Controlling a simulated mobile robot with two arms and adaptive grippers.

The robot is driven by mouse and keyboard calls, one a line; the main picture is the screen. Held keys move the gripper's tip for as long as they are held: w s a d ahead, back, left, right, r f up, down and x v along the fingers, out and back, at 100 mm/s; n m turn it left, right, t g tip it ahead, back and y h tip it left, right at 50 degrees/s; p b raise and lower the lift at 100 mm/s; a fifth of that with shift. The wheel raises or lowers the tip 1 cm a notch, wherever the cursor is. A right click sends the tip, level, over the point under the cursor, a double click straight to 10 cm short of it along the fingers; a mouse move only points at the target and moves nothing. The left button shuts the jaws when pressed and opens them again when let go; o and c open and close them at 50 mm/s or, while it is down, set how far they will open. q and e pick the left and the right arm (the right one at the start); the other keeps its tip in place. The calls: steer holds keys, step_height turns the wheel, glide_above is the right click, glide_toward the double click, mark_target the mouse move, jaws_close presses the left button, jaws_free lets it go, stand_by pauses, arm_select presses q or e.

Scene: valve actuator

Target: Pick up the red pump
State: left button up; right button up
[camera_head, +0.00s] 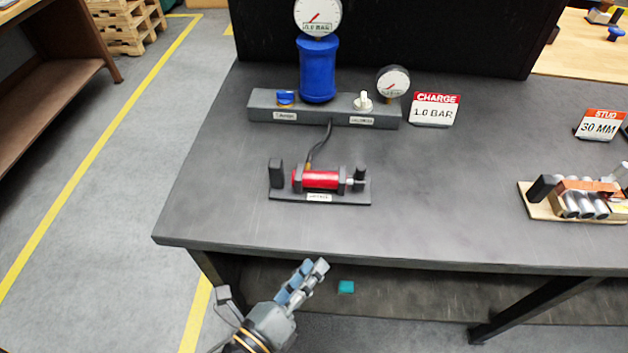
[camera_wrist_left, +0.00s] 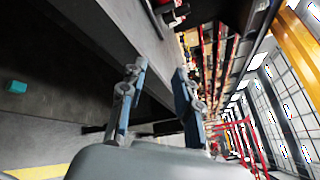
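The red pump (camera_head: 321,180) is a short red cylinder lying sideways in a dark holder (camera_head: 335,199) with upright posts, near the front of the dark table. A thin dark hose runs from its left part back toward the grey manifold. My left gripper (camera_head: 312,268) is in front of and below the table's front edge, lower left of the pump, and apart from it. In the left wrist view my left gripper (camera_wrist_left: 158,75) has its two fingers spread with nothing between them. My right gripper is not in view.
A grey manifold (camera_head: 340,120) with a blue cylinder (camera_head: 318,70) and gauges stands behind the pump. A "CHARGE 1.0 BAR" sign (camera_head: 435,109) is right of it. A tray of metal cylinders (camera_head: 585,202) lies far right. The table (camera_head: 450,225) between is clear. A teal block (camera_head: 346,287) lies below.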

arm_select(q)
step_height(320, 180, up, 4)
steer(key=w+m+t, duration=0.1)
steer(key=m, duration=0.1)
steer(key=m+t+y, duration=0.2)
steer(key=y, duration=0.7)
glide_toward(275, 174)
steer(key=shift+s+d+r, duration=0.25)
steer(key=shift+r, duration=0.1)
steer(key=shift+w+a+r, duration=0.15)
steer(key=shift+w+a, duration=0.05)
steer(key=shift+w, duration=0.15)
steer(key=w, duration=0.6)
steer(key=shift+w+a, duration=0.1)
steer(key=shift+w, duration=0.05)
steer(key=w, duration=0.2)
steer(key=w+f, duration=0.1)
steer(key=w, duration=0.2)
steer(key=shift+w+a+f, duration=0.1)
steer(key=shift+f, duration=0.1)
jaws_close()
steer(key=shift+r, duration=0.1)
